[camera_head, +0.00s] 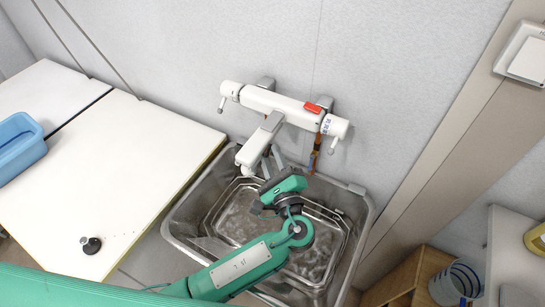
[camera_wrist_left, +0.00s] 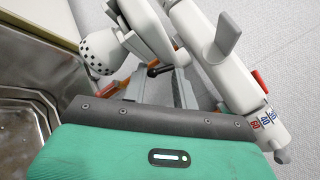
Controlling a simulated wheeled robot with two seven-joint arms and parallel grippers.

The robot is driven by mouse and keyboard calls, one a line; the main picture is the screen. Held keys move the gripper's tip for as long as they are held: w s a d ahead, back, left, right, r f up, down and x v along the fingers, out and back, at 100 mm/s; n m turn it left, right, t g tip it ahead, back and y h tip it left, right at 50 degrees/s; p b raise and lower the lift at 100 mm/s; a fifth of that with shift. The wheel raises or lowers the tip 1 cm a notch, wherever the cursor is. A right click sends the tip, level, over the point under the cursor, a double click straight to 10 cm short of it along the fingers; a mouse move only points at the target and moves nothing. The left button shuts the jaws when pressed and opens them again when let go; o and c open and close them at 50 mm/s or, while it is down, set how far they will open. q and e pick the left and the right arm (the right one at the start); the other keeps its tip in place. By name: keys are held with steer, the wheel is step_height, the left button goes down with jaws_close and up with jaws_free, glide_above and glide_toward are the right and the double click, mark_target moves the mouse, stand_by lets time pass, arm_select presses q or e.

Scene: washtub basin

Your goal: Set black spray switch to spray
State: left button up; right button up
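The white wall faucet (camera_head: 285,105) has a spout that angles down-left to a spray head (camera_head: 243,160) over the sink. In the left wrist view the spray head (camera_wrist_left: 97,56) shows a dotted white face. The black spray switch (camera_wrist_left: 160,68) is a small dark lever beside it, and it appears between my left gripper's fingertips. My left gripper (camera_head: 270,160) is just below and right of the spray head, with its grey fingers apart. In the left wrist view its fingers (camera_wrist_left: 160,84) also show a gap. Contact with the switch cannot be told. My right gripper is out of view.
The metal sink (camera_head: 187,215) lies below, with a clear rectangular tub (camera_head: 215,232) inside. A white counter (camera_head: 120,170) with a black knob (camera_head: 91,245) and a blue bin (camera_head: 18,148) is at left. A red lever (camera_head: 313,107) and an orange-brown item (camera_head: 314,158) are at the faucet's right.

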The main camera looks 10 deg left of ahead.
arm_select(q)
steer(key=o, duration=0.3)
steer(key=shift+w+a+r, duration=0.1)
steer(key=shift+o, duration=0.4)
steer(key=b+v, duration=0.4)
steer(key=v, duration=0.9)
steer(key=shift+s+f, duration=0.25)
steer(key=shift+s, duration=0.1)
